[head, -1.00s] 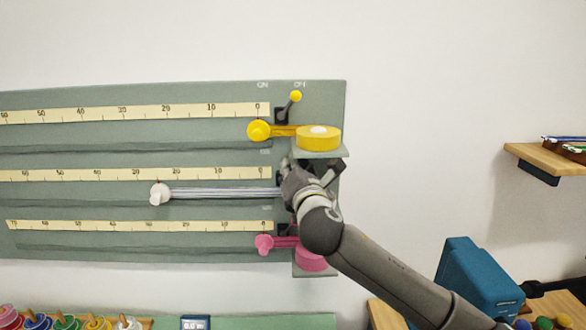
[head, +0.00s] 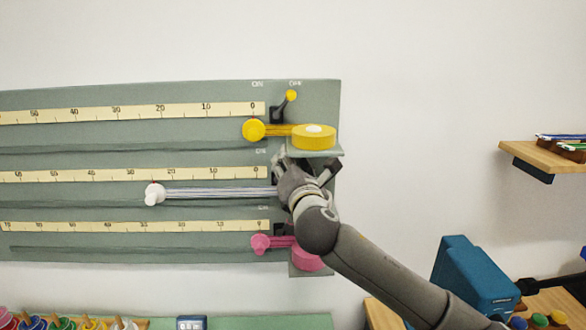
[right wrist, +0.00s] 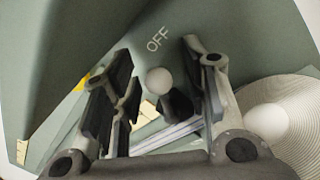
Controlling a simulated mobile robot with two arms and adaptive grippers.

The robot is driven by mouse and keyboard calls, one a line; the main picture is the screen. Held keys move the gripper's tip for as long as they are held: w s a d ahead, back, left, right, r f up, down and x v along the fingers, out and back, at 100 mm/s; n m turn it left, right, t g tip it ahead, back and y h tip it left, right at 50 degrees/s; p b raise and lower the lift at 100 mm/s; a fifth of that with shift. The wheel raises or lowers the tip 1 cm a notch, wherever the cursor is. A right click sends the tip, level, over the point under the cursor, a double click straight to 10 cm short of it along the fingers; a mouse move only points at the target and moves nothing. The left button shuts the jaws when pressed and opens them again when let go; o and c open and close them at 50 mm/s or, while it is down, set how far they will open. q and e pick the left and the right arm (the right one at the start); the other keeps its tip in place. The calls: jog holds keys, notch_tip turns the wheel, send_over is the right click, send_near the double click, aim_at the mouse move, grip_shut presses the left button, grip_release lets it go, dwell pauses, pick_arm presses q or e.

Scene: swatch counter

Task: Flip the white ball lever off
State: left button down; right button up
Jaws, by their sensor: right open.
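The white ball lever's ball (right wrist: 159,80) shows in the right wrist view, on a dark stem just below the OFF label on the green board. My right gripper (right wrist: 160,85) is open, with one finger on each side of the ball and visible gaps between. In the head view my right gripper (head: 303,168) is in front of the board's middle row and hides the white lever. Whether a finger touches the stem I cannot tell. My left gripper is not in view.
A white ribbed roll (right wrist: 275,122) lies close beside the right finger. In the head view a yellow roll (head: 314,137) on a small shelf is just above my gripper, and a pink roll (head: 307,262) is below. The yellow lever (head: 291,96) is higher up.

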jog(key=s+d+f, duration=0.1)
jog(key=s, duration=1)
jog(key=shift+s+d, duration=0.35)
jog(key=shift+s, duration=0.05)
jog(key=shift+f, duration=0.1)
